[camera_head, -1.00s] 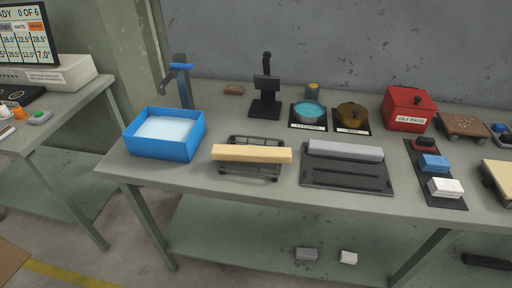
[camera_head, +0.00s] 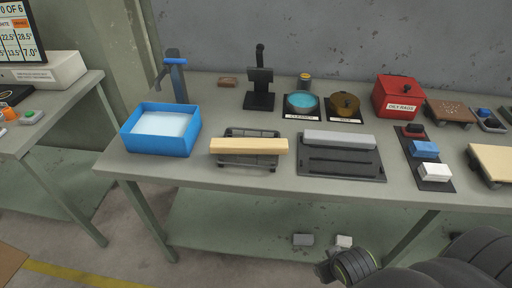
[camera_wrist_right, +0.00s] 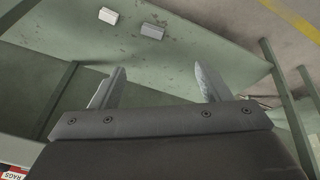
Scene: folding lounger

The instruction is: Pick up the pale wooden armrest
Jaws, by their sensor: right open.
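The pale wooden armrest (camera_head: 249,146) lies lengthwise across a dark wire rack (camera_head: 247,163) on the workbench, left of centre in the head view. My right gripper (camera_head: 328,268) shows at the bottom of the head view, below the bench's front edge and well apart from the armrest. In the right wrist view my right gripper (camera_wrist_right: 160,86) has its two fingers spread with nothing between them. It faces the lower shelf, and the armrest is out of that view. My left gripper is in neither view.
A blue water tub (camera_head: 161,130) stands left of the rack. A grey bar (camera_head: 339,139) lies on a black tray (camera_head: 340,163) to its right. A black stand (camera_head: 260,90) is behind. The bench's front strip (camera_head: 230,182) is clear. Grey and white blocks (camera_head: 303,240) lie on the lower shelf.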

